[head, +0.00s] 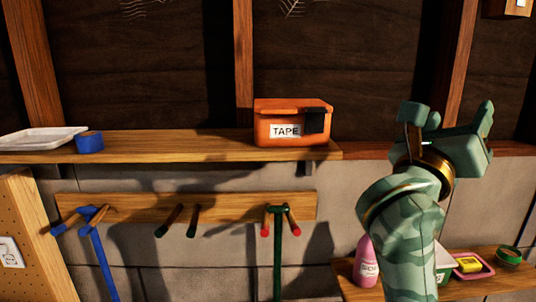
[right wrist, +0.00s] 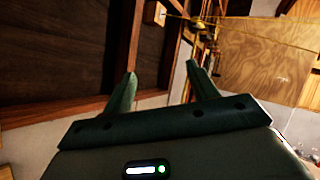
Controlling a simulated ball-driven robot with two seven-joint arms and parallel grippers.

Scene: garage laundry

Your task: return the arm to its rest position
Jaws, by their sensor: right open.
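My right arm rises from the lower right in the head view, green with camouflage marking. My right gripper (head: 447,120) is raised in front of the back wall, to the right of the orange TAPE box (head: 290,125). In the right wrist view its two fingers (right wrist: 160,88) stand wide apart with nothing between them. The gripper is open and empty, and touches nothing that I can see. My left gripper is not in the head view.
Below, a peg rail (head: 145,208) carries blue and green tools. My right arm partly hides a lower shelf (head: 480,285) with a pink bottle (head: 366,262) and sponge dish.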

